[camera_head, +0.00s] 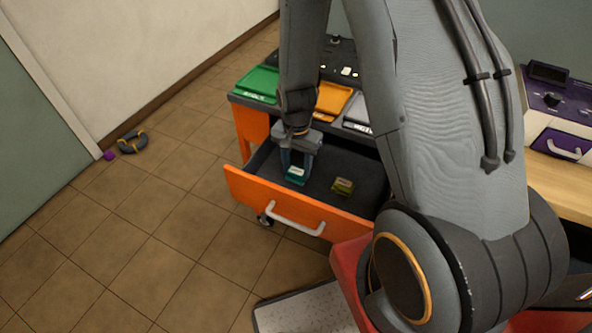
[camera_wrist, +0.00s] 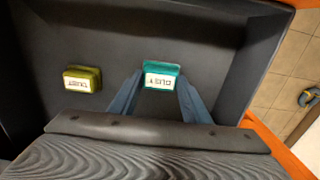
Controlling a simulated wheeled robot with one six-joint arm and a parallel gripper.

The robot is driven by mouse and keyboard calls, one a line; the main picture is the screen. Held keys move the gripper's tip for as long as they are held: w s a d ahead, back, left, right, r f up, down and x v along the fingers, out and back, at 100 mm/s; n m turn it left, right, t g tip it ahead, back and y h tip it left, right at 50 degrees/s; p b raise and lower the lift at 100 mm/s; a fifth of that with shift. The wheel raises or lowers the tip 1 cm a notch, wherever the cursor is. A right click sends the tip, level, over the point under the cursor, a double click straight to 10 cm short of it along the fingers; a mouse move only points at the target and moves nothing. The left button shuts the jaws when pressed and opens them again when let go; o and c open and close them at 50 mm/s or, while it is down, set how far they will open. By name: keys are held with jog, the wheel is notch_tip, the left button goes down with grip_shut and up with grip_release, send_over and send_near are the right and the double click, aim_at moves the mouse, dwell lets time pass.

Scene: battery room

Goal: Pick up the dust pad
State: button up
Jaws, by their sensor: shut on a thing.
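A teal pad (camera_head: 296,176) with a pale label is in the open orange-fronted drawer (camera_head: 265,197). My gripper (camera_head: 297,166) reaches down into the drawer and is shut on this pad. In the wrist view the teal pad (camera_wrist: 161,76) sits between the two fingertips, its label in small dark letters that look like "DUST". An olive-yellow pad (camera_head: 343,186) lies on the drawer floor to the right, apart from my gripper. It shows at the left in the wrist view (camera_wrist: 83,78), and its label is too blurred to read surely.
Green (camera_head: 259,83), orange (camera_head: 333,99) and grey (camera_head: 358,112) trays lie on the cabinet top behind the drawer. A white handle (camera_head: 295,216) sticks out of the drawer front. A dark ring-shaped thing (camera_head: 132,142) and a small purple thing (camera_head: 109,155) lie on the tiled floor at left.

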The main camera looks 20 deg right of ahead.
aim_at(296, 171)
notch_tip(296, 171, up, 9)
jog(key=b, duration=0.1)
dwell(0.3)
jog(key=shift+f, duration=0.1)
jog(key=shift+o, duration=1)
jog(key=shift+w, duration=0.1)
jog(key=shift+c, duration=0.5)
